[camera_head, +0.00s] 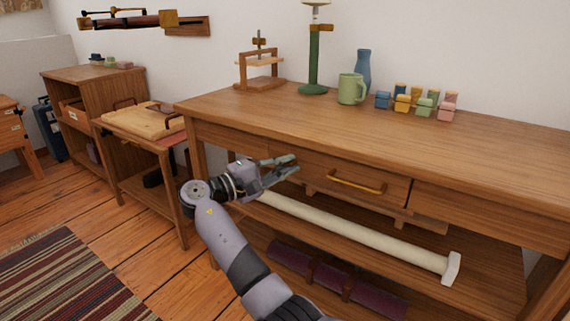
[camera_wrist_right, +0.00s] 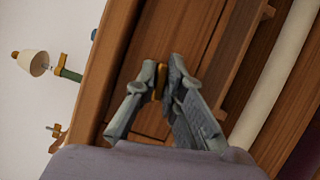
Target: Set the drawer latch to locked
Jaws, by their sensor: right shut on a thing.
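The drawer (camera_head: 335,176) is in the front of the wooden workbench and appears closed, with a curved brass handle (camera_head: 357,182) on its face. My right gripper (camera_head: 286,164) is at the left end of this drawer front. In the right wrist view its two fingers (camera_wrist_right: 162,77) close around a small brass-yellow piece, seemingly the drawer latch (camera_wrist_right: 159,82). The fingers hide most of the latch, so its setting cannot be read. Another yellow-orange bit shows behind one finger; I cannot tell what it is. My left gripper is not in view.
On the bench top (camera_head: 300,115) stand a green mug (camera_head: 351,88), a blue vase (camera_head: 363,70), a green lamp stand (camera_head: 314,60), a wooden press (camera_head: 258,75) and several small coloured jars. A pale roll (camera_head: 350,234) lies below the drawer. A striped rug (camera_head: 70,285) covers the floor at left.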

